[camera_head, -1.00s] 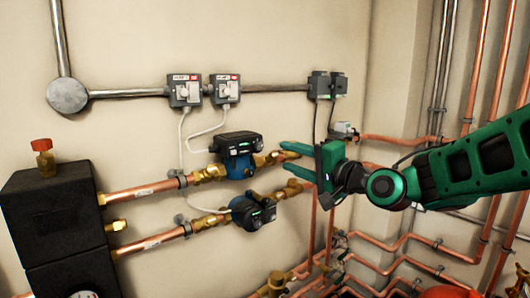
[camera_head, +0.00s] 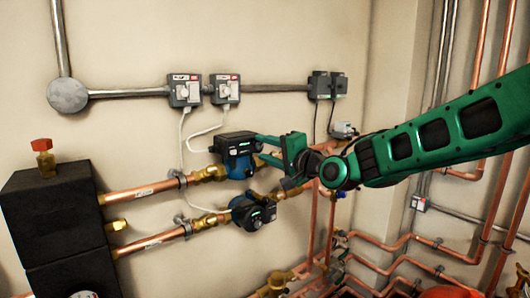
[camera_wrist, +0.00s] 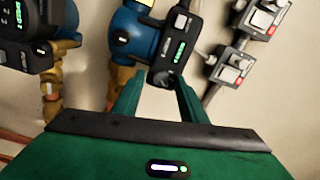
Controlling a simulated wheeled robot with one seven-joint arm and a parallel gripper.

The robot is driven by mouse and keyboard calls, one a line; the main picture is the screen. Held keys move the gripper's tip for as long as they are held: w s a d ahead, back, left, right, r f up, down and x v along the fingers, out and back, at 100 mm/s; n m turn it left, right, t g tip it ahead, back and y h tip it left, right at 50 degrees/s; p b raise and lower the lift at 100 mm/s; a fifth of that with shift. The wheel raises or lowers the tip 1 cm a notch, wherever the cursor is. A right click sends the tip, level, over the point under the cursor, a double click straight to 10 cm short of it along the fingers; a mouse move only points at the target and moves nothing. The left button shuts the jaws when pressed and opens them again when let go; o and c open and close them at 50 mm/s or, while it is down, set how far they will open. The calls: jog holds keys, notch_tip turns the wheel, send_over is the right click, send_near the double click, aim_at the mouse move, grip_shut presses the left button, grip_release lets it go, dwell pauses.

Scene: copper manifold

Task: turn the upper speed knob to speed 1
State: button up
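The upper pump (camera_head: 240,166) is blue with a black control head (camera_head: 237,144), and sits on the upper copper pipe. In the wrist view its black head (camera_wrist: 178,45) is near the centre, with a green display. A dark rounded end of the head (camera_wrist: 163,78), possibly the speed knob, lies between my fingertips in the picture. My gripper (camera_head: 262,148) is open, just right of the upper pump head; the wrist view shows its two fingers (camera_wrist: 157,84) apart with nothing held. I cannot tell whether they touch the head. The knob's setting is not readable.
The lower pump (camera_head: 252,212) sits just below, also at the wrist view's left (camera_wrist: 25,25). Two switch boxes (camera_head: 204,90) with pale cables are on the wall above. Copper pipes (camera_head: 400,245) fill the lower right.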

grip_shut()
jog(key=shift+f+n, duration=0.1)
jog(key=shift+n, duration=0.2)
jog(key=n, duration=0.3)
jog(key=shift+n, duration=0.3)
jog(key=n, duration=0.4)
jog(key=shift+s+n, duration=0.1)
jog(key=shift+n, duration=0.2)
jog(key=n, duration=0.4)
jog(key=shift+f+n, duration=0.1)
jog(key=shift+n, duration=2.4)
